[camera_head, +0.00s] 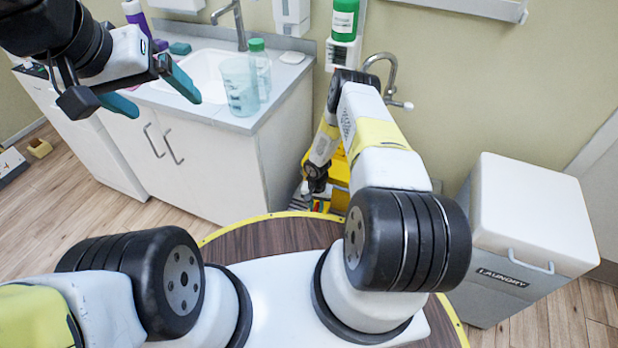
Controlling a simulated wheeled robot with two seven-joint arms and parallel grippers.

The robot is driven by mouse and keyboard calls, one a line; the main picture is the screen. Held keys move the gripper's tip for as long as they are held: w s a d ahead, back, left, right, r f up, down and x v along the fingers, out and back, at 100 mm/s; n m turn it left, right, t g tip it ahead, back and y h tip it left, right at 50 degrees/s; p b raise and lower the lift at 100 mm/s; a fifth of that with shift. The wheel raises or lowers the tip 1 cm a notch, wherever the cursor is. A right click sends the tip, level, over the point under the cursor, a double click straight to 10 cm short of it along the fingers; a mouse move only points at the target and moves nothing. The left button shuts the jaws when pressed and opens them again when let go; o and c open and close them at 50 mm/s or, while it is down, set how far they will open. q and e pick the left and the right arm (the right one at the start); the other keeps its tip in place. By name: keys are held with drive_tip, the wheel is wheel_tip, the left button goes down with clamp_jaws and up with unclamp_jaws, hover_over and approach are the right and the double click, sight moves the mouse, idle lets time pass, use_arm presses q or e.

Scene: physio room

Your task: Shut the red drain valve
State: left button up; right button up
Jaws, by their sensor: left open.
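My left gripper (150,88) is at the upper left, in front of the sink counter. Its teal-tipped fingers are apart with nothing between them. My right arm reaches forward and down beside the counter's right end. The dark end of my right gripper (316,180) is low there, by a yellow object (337,172) largely hidden behind my arm. A small red patch shows just below it, but I cannot tell whether it is the red drain valve. The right fingers are too small and covered to tell their state.
The sink counter (240,122) holds a clear jug (240,88), a green-capped bottle (260,65) and a purple bottle. A white-lidded laundry bin (530,215) stands at the right. A wall tap (385,75) is behind my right arm.

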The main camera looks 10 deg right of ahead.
clamp_jaws()
drive_tip(key=shift+n, duration=0.4)
drive_tip(key=n, duration=0.2)
drive_tip(key=shift+n, duration=0.4)
drive_tip(key=n, duration=0.4)
drive_tip(key=shift+n, duration=0.3)
drive_tip(key=n, duration=0.4)
drive_tip(key=shift+n, duration=2.5)
